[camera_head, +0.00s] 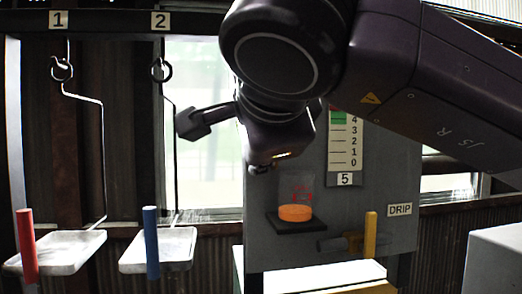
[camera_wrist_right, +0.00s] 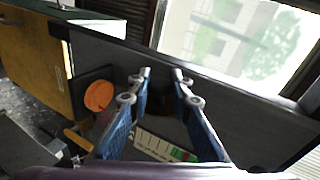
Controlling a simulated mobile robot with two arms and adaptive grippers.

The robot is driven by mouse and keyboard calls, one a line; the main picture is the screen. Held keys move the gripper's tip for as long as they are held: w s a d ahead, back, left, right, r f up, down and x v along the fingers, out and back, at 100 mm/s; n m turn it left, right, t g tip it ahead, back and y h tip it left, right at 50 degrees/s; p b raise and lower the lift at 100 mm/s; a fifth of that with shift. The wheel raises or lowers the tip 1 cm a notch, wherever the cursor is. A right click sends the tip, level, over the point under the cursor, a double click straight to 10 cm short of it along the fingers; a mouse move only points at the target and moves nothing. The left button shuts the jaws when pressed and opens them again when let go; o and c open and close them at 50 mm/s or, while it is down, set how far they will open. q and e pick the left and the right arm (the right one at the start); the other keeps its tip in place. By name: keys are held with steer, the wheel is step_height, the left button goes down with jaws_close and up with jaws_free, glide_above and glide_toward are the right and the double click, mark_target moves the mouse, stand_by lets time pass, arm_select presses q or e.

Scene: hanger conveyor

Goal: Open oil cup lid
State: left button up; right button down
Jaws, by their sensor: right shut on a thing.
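The oil cup (camera_head: 295,205) is a clear cup with orange oil and red marks, on a dark shelf of the grey panel; its orange round also shows in the right wrist view (camera_wrist_right: 98,95). I cannot make out a lid on it. My right gripper (camera_head: 195,122) is above and left of the cup, apart from it, with its fingers pointing left. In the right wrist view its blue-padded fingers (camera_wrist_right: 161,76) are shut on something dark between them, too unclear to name. My left gripper is not in view.
A number gauge (camera_head: 345,140) is on the panel above a "5" plate. A yellow lever (camera_head: 370,236) is by the "DRIP" label (camera_head: 400,210). Two white trays (camera_head: 62,252) (camera_head: 170,247) hang on wires at left, with red and blue posts. A pale box (camera_head: 497,258) stands lower right.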

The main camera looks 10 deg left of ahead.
steer(key=shift+a+f+n+h, duration=0.2)
steer(key=shift+f+n+h, duration=0.1)
steer(key=shift+n, duration=0.2)
steer(key=shift+s, duration=0.1)
steer(key=c, duration=1.8)
jaws_free()
steer(key=shift+o, duration=0.2)
steer(key=v, duration=1.2)
steer(key=shift+a+f, duration=0.1)
steer(key=shift+f, duration=0.05)
